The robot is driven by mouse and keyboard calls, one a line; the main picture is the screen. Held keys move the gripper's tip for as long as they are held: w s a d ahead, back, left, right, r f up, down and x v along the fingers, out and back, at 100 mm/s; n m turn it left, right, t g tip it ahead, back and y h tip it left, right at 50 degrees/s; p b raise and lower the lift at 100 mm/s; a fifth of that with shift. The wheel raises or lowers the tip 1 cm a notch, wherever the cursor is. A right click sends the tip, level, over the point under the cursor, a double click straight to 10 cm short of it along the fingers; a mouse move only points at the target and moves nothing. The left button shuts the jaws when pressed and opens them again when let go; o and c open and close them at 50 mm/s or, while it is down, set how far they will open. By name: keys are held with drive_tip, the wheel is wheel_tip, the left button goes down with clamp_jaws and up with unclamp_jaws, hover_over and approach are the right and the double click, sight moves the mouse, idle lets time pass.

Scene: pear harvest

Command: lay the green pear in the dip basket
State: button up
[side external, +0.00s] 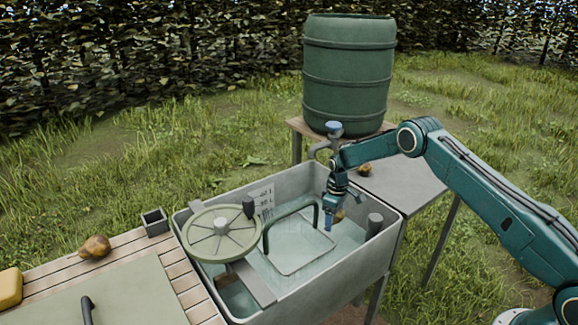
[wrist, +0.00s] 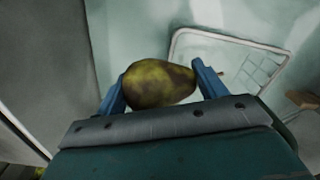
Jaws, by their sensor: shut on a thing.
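My gripper (side external: 331,218) is shut on the green pear (side external: 340,214) above the right part of the wash basin. In the wrist view, the mottled green-brown pear (wrist: 157,84) lies sideways between the blue fingers of my gripper (wrist: 160,86), its stem to the right. The dip basket (side external: 290,270), a pale rimmed basket with a dark green arched handle (side external: 291,212), sits in the water left of my gripper. In the wrist view the basket's wire rim (wrist: 222,34) shows beyond the pear, to the upper right. The pear appears clear of the basket.
The basin's rim (side external: 389,254) surrounds the water. A spoked wheel (side external: 220,233) sits over its left end. A green barrel (side external: 349,70) with a tap stands behind. Another pear (side external: 95,247) lies on the slatted table; a further fruit (side external: 364,169) lies by the barrel.

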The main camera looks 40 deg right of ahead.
drive_tip(key=a+f, duration=0.5)
drive_tip(key=a, duration=0.5)
drive_tip(key=shift+w, duration=0.15)
drive_tip(key=shift+w+a+f, duration=0.1)
drive_tip(key=shift+a+f, duration=0.6)
drive_tip(key=shift+a, duration=0.25)
drive_tip(key=shift+a+f, duration=0.7)
drive_tip(key=shift+a, duration=0.25)
drive_tip(key=shift+f, duration=0.6)
drive_tip(key=o, duration=1.1)
drive_tip(key=shift+o, duration=0.2)
drive_tip(key=shift+r, duration=0.15)
wheel_tip(320, 180, up, 13)
